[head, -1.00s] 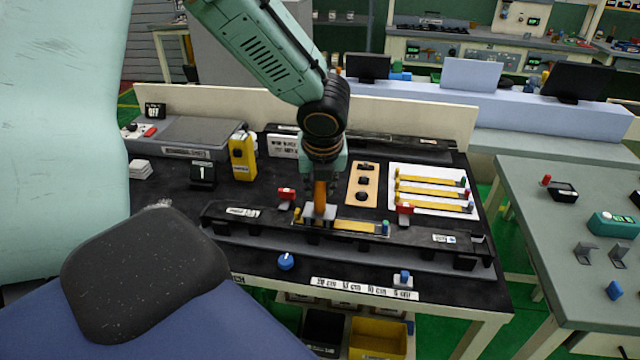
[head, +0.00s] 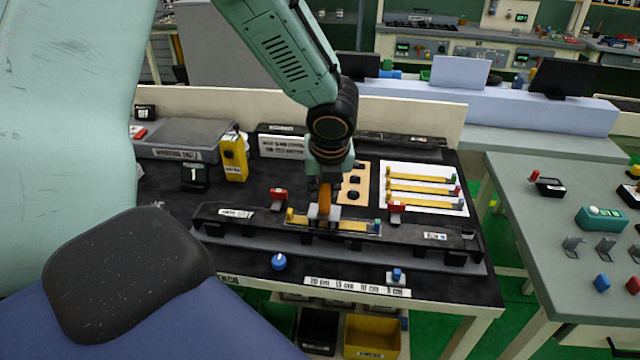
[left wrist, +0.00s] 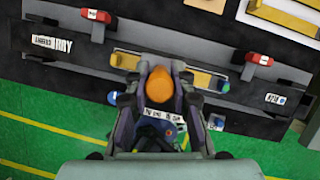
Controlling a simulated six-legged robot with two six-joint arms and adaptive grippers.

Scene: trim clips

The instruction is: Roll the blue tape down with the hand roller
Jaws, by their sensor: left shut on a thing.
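My left gripper (head: 325,190) is shut on the orange handle of the hand roller (head: 325,211), pointing down. In the left wrist view the roller's orange handle (left wrist: 160,84) sits between the fingers. The roller's pale grey lower part is over the left half of a yellow trim strip (head: 350,225) in the long dark fixture (head: 220,228); whether it touches, I cannot tell. A small blue piece (head: 377,227) is at the strip's right end; I make out no other blue tape. My right gripper is not in view.
Red clamps (head: 279,195) and (head: 397,207) stand along the fixture. A blue knob (head: 279,261) and a length-marked strip (head: 340,284) lie in front. A white tray (head: 425,208) with yellow strips and a yellow device (head: 234,157) are behind.

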